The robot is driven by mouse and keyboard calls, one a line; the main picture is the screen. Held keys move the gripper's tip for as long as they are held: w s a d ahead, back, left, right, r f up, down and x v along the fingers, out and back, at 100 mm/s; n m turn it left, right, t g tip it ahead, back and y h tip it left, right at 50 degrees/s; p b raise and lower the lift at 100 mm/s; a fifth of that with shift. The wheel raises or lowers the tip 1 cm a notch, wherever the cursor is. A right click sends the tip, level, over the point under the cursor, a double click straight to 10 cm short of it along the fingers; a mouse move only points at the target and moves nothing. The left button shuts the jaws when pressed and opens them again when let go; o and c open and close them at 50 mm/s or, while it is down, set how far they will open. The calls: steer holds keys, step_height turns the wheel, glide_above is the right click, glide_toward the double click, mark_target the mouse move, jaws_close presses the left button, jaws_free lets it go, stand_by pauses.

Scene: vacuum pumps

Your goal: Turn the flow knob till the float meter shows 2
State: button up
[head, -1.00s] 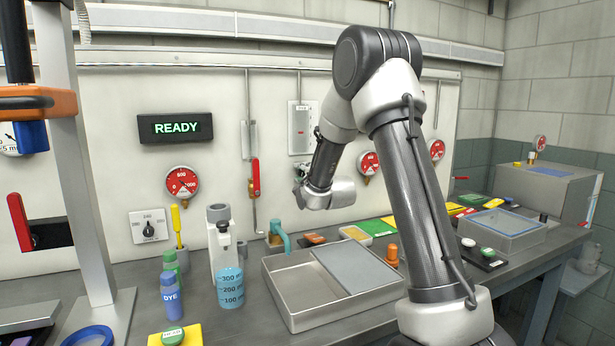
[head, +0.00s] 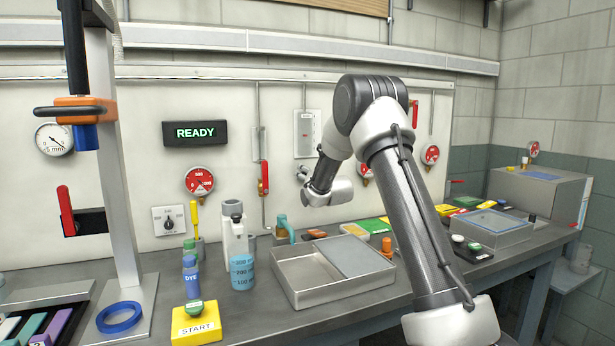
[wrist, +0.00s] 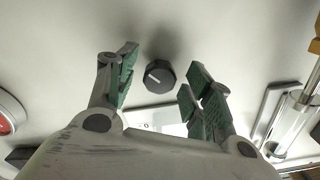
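In the head view my gripper (head: 303,174) is small, close to the wall and partly hidden by my wrist; the knob is hidden there.
A white label plate (wrist: 158,117) lies by the knob, partly covered by the gripper. A red gauge (wrist: 7,118) is at the left. The READY sign (head: 196,133) is lit.

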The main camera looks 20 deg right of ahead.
steer(key=shift+s, duration=0.1)
stand_by(0.3)
steer(key=shift+s+r, duration=0.1)
steer(key=shift+s, duration=0.8)
steer(key=s, duration=0.6)
steer(key=shift+d, duration=0.1)
